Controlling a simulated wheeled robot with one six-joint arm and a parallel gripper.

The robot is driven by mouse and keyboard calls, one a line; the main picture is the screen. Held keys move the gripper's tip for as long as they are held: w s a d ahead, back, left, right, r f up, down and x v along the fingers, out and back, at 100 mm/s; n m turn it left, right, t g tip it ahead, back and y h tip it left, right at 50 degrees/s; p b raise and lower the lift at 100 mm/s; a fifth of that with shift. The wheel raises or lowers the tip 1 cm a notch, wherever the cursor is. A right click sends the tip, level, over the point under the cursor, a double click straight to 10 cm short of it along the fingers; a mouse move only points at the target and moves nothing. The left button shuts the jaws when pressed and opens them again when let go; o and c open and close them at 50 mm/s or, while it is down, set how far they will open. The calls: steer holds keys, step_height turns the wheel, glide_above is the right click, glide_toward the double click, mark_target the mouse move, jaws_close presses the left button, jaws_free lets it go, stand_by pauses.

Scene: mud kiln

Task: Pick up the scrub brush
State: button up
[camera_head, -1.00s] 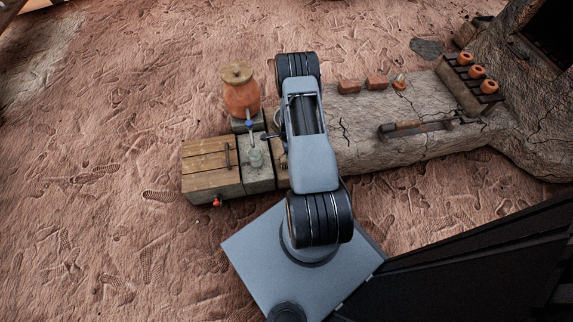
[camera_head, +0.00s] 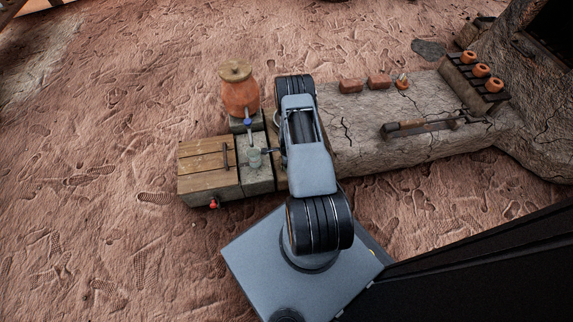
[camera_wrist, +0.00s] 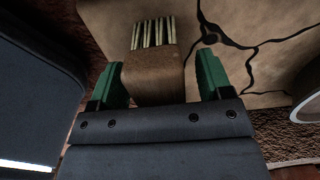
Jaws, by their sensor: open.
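In the wrist view a brown wooden block with a row of pale bristles or sticks at its far end, seemingly the scrub brush (camera_wrist: 154,78), lies between the two green fingertips of my gripper (camera_wrist: 160,72). My gripper is open, with a finger on each side of it. A gap shows at the right finger; the left finger is very close, and I cannot tell whether it touches. The near end of the brush is hidden behind the gripper body. In the head view my arm hides the brush and most of the gripper.
A pale round vessel (camera_wrist: 307,100) stands at the wrist view's right edge. Bricks (camera_head: 351,86) and a long-handled tool (camera_head: 418,127) lie on the cracked ledge (camera_head: 365,152).

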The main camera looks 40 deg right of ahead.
steer(key=shift+c, duration=0.3)
steer(key=c, duration=1.1)
steer(key=shift+o, duration=0.2)
